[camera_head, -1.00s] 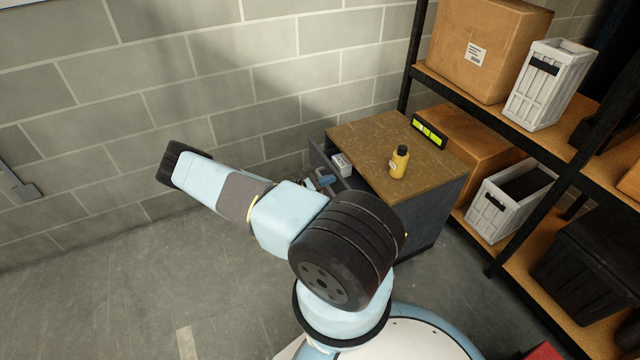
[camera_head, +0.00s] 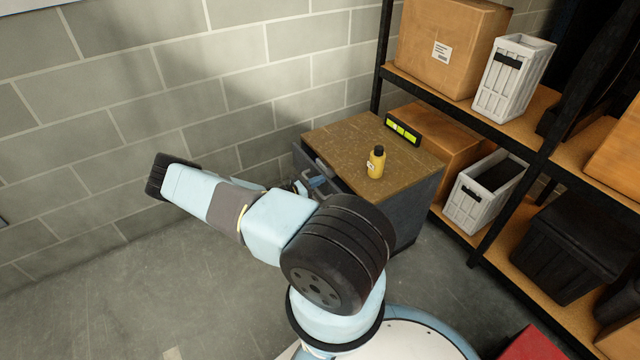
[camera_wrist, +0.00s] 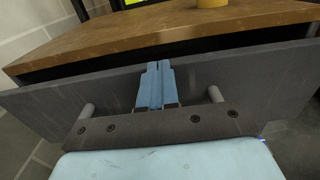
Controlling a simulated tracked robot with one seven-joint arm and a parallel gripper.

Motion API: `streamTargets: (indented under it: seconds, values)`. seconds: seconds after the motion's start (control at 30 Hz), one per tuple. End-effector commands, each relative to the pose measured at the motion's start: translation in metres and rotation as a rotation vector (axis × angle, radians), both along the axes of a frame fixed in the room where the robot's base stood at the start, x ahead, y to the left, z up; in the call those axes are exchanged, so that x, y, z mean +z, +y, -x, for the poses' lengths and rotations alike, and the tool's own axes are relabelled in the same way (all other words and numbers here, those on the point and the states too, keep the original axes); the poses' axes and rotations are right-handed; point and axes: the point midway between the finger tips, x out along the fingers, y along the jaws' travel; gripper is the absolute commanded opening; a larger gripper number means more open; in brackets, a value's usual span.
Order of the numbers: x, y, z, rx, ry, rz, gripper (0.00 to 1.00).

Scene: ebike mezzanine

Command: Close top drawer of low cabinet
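The low cabinet has a worn wooden top (camera_head: 350,145) and dark grey sides, and stands against the block wall. Its top drawer (camera_wrist: 250,80) shows in the wrist view as a grey front, with a dark gap between it and the wooden top, so it is partly open. Two short grey posts stand out from the drawer front. My gripper (camera_wrist: 157,70) has its blue fingers side by side and close together at the middle of the drawer front, seemingly touching it. In the head view my gripper (camera_head: 308,186) is partly hidden behind my arm beside the cabinet.
A yellow bottle (camera_head: 376,162) and a black box with a green display (camera_head: 403,130) stand on the cabinet top. To the right, a shelf rack (camera_head: 455,100) holds cardboard boxes and white crates. Open floor lies at the left.

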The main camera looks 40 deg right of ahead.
Motion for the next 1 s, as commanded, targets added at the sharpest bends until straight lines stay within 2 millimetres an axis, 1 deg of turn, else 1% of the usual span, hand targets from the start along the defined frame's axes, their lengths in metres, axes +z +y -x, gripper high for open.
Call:
streamTargets:
  seconds: [0.1, 0.43, 0.57, 0.67, 0.77, 1.0]
  values:
    - [0.000, 0.000, -0.003, 0.011, 0.001, 0.000, 0.00]
    - [0.000, 0.000, -0.004, 0.012, 0.001, 0.000, 0.00]
    - [-0.001, 0.007, -0.005, 0.013, 0.001, -0.001, 0.00]
    - [-0.001, 0.019, -0.006, 0.013, 0.001, -0.001, 0.00]
    - [-0.002, 0.036, -0.007, 0.010, 0.001, -0.001, 0.00]
    - [-0.002, 0.084, -0.015, 0.010, 0.000, -0.001, 0.00]
